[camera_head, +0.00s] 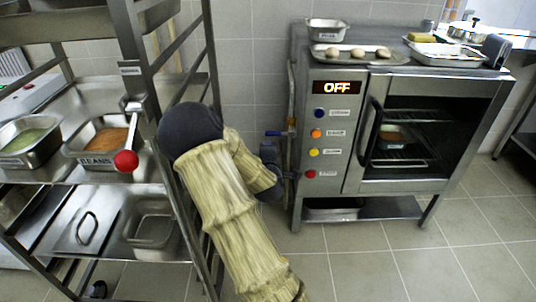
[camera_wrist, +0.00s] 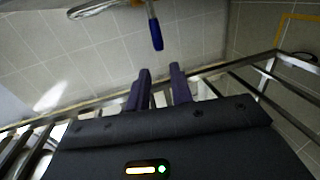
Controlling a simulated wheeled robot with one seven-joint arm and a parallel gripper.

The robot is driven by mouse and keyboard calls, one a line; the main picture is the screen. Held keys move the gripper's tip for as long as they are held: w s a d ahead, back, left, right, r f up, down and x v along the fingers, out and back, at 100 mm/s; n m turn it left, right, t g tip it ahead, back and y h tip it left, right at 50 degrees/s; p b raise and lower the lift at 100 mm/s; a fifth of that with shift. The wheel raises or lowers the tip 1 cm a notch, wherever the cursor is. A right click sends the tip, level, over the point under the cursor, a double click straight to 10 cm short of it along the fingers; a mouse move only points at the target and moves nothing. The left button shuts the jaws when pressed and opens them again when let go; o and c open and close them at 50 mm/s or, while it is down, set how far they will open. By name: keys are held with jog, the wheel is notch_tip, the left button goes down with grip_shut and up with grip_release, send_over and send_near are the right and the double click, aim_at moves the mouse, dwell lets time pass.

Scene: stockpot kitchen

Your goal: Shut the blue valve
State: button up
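The blue valve handle (camera_head: 275,133) shows at the left side of the oven, just above my gripper (camera_head: 268,160). In the wrist view the blue handle (camera_wrist: 154,33) hangs from a metal fitting at the top of the picture. My gripper (camera_wrist: 161,70) has its two dark fingers apart with nothing between them. The handle lies beyond the fingertips, with a visible space between. My arm covers part of the area left of the oven in the head view.
The oven (camera_head: 352,150) reads OFF and has several coloured knobs on its front. A tray (camera_head: 337,59) with food lies on top. A steel rack (camera_head: 140,75) with pans stands close on the left. Tiled floor (camera_head: 390,255) is free in front of the oven.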

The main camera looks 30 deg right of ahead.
jog(key=v, duration=0.4)
jog(key=shift+p, duration=0.3)
jog(key=s+a+f+m+g+y, duration=0.1)
jog(key=s+a+m+g+y, duration=0.25)
jog(key=a, duration=0.35)
jog(key=s+a+f+m+g+y, duration=0.2)
jog(key=s+a+m+g, duration=0.1)
jog(key=a+m, duration=0.25)
jog(key=s+a+r+m+g+y+p, duration=0.2)
jog(key=s+a+r+m+g+y, duration=0.15)
jog(key=s+a, duration=0.85)
notch_tip(320, 180, up, 38)
jog(key=d+p, duration=0.1)
jog(key=p, duration=3.6)
jog(key=shift+s+d+r+n+g+h, duration=0.2)
jog(key=shift+s+n+g+h, duration=0.1)
jog(key=shift+s+n+g, duration=0.1)
